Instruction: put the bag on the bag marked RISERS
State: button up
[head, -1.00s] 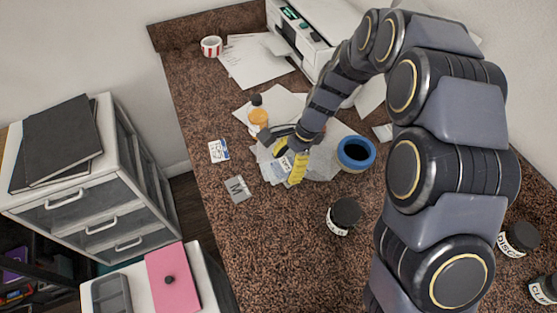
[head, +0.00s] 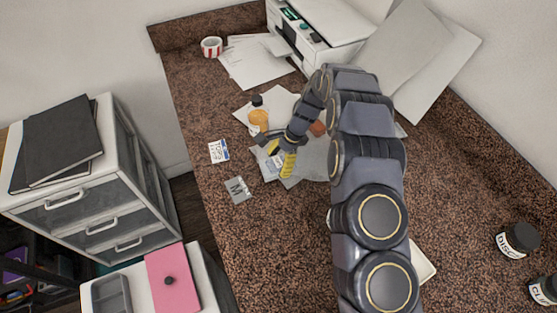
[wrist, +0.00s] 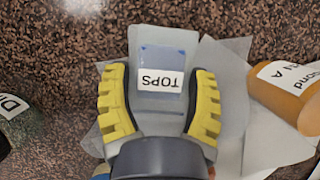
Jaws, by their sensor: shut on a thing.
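My gripper (head: 279,160) is low over the papers on the brown counter, its yellow fingers around a pale clear bag (head: 268,167). In the wrist view my gripper (wrist: 159,75) has one finger on each side of this bag (wrist: 158,112), whose white label reads TOPS upside down, with a blue patch behind it. A small bag with a white and blue label (head: 219,151) lies flat to the left; its lettering is too small to read surely. A grey bag marked M (head: 238,190) lies below it. I cannot make out the word RISERS anywhere.
An amber bottle (wrist: 287,95) lies beside my right finger in the wrist view. White papers (head: 262,62) and a striped roll (head: 211,46) are farther back. Dark jars (head: 518,240) stand at right. The counter around the M bag is bare.

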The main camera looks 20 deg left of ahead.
jog(key=shift+f, duration=0.2)
jog(key=o, duration=1.1)
jog(key=shift+r, duration=0.1)
jog(key=v, duration=1.2)
jog(key=shift+r, duration=0.1)
